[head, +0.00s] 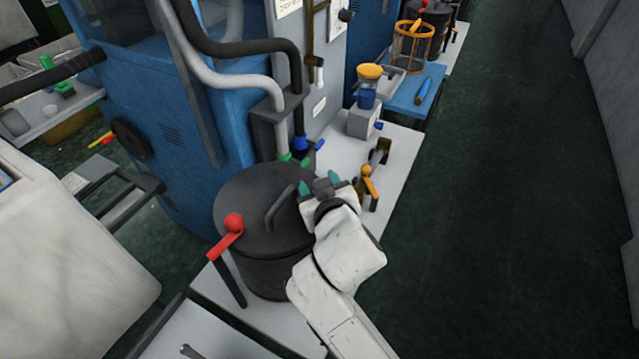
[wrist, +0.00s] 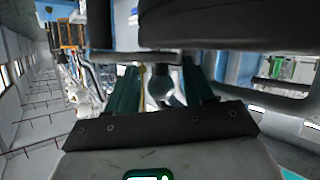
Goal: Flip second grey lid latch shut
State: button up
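A black drum with a round lid (head: 258,195) stands on a pale platform in the head view. A dark bar handle (head: 280,208) crosses its lid. A latch with a red knob (head: 234,222) sits at the lid's left edge. My gripper (head: 319,184) is at the lid's right edge, its two teal fingertips apart. In the wrist view a grey round knob (wrist: 160,88) shows between the spread fingers. I cannot tell whether they touch it. This knob, which looks like the grey latch's end, is hidden behind my gripper in the head view.
An orange-knobbed bracket (head: 368,182) stands just right of my gripper. A blue machine (head: 150,90) with hoses is behind the drum. A jar with a yellow top (head: 369,85) is farther back. The dark floor (head: 490,200) at right is clear.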

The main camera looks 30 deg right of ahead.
jog(key=shift+r, duration=0.1)
jog(key=v, duration=1)
jog(key=shift+s, duration=0.35)
jog(key=shift+a, duration=0.1)
jog(key=s+d+f+g, duration=0.3)
jog(key=s+d+f, duration=0.1)
jog(key=f, duration=0.3)
jog(key=s+d+f+g, duration=0.4)
jog(key=s+f, duration=0.1)
jog(key=f, duration=0.2)
jog(key=s+d+f+g+y, duration=0.1)
jog(key=s+f+g, duration=0.4)
jog(key=s, duration=0.8)
notch_tip(320, 180, down, 3)
jog(key=shift+d+f+y, duration=0.1)
jog(key=shift+d+y, duration=0.25)
jog(key=shift+y, duration=0.55)
jog(key=shift+c, duration=0.4)
